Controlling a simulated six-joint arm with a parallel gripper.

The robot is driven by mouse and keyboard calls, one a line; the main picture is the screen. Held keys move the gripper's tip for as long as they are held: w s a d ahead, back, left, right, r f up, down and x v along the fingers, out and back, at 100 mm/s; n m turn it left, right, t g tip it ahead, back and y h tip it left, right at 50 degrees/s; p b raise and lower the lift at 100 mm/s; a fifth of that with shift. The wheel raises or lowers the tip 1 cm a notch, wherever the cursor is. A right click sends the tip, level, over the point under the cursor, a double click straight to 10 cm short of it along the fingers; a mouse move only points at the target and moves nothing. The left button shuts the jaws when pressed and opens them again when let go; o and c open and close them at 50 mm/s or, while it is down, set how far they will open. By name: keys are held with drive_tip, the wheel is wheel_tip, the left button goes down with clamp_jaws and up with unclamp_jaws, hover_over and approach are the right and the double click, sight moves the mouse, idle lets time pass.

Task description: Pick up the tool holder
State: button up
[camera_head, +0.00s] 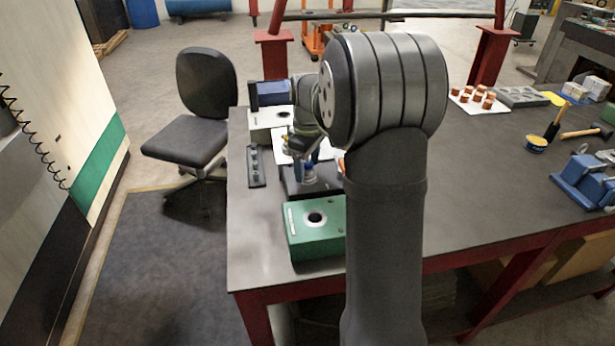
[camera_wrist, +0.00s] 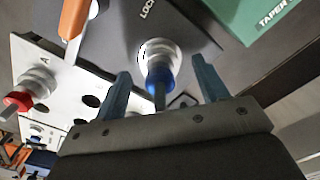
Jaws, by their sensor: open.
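A tool holder with a silver flange and blue ring (camera_wrist: 158,72) stands in a dark block marked "LOCK" (camera_wrist: 118,25). It also shows in the head view (camera_head: 309,175), low on the dark block. My gripper (camera_wrist: 162,66) is open, with one finger on each side of the blue tool holder and visible gaps between. A second tool holder with a red ring (camera_wrist: 20,100) sits in a white plate with holes (camera_wrist: 60,75) at the left of the wrist view. My arm hides part of the area in the head view.
A green block marked "TAPER" (camera_wrist: 250,20), with a round hole in the head view (camera_head: 300,240), stands nearer the front edge. A whitish block with a hole (camera_head: 265,119) is behind. A black strip (camera_head: 256,167) lies left.

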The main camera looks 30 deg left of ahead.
drive_tip(key=shift+f, duration=0.65)
drive_tip(key=shift+r, duration=0.1)
clamp_jaws()
